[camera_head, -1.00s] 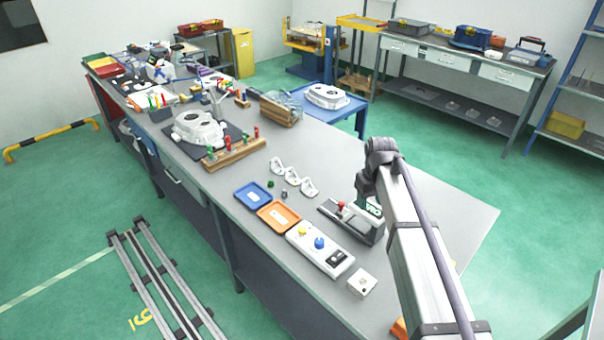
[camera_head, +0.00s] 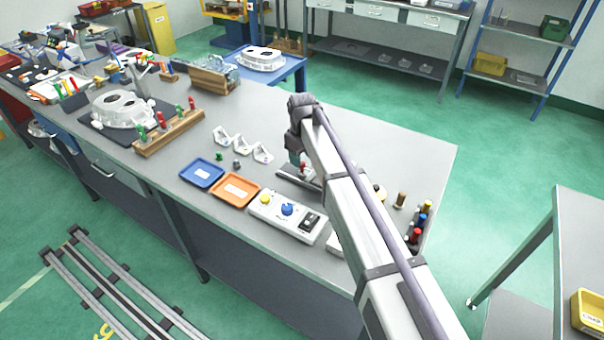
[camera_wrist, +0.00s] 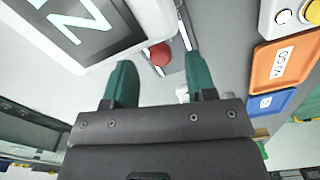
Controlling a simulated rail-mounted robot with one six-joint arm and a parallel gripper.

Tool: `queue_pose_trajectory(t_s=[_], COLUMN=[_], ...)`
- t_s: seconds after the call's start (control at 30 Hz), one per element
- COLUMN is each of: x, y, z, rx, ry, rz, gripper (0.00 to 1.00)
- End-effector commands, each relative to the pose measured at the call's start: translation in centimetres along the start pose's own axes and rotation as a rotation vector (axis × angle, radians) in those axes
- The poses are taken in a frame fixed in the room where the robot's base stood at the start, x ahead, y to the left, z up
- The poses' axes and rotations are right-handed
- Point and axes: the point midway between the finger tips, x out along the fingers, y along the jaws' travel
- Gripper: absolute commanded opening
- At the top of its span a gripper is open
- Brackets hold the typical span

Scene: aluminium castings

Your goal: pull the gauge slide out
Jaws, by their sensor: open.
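The gauge (camera_head: 290,174) stands on the bench, partly hidden behind my arm. In the wrist view the red knob (camera_wrist: 160,54) lies ahead of and between the green fingertips of my gripper (camera_wrist: 161,78). The fingers are open with a gap on both sides of the knob, and nothing is held. The knob sits beside pale rails. The gauge's dark display face (camera_wrist: 85,25) with light marks fills the upper left. I cannot tell how far the slide is in.
An orange tray (camera_head: 236,189), a blue tray (camera_head: 202,173) and a white control box (camera_head: 270,212) lie near the bench's front edge. Small white castings (camera_head: 242,145) stand behind the trays. Coloured pegs (camera_head: 421,220) stand to the right. The bench's back right is clear.

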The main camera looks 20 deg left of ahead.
Motion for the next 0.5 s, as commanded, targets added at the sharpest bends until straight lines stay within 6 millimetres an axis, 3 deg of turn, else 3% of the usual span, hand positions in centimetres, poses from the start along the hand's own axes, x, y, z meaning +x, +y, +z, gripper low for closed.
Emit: queue_pose_trajectory(t_s=[0.03,0.1,0.37,0.5], x=[1.74,2.18,1.92,1.91], y=[0.0,0.0,0.0,0.01], z=[0.0,0.0,0.01,0.0], rx=[0.0,0.0,0.0,0.001], ry=[0.0,0.0,0.0,0.0], rz=[0.0,0.0,0.0,0.0], gripper=[0.51,0.51,0.51,0.39])
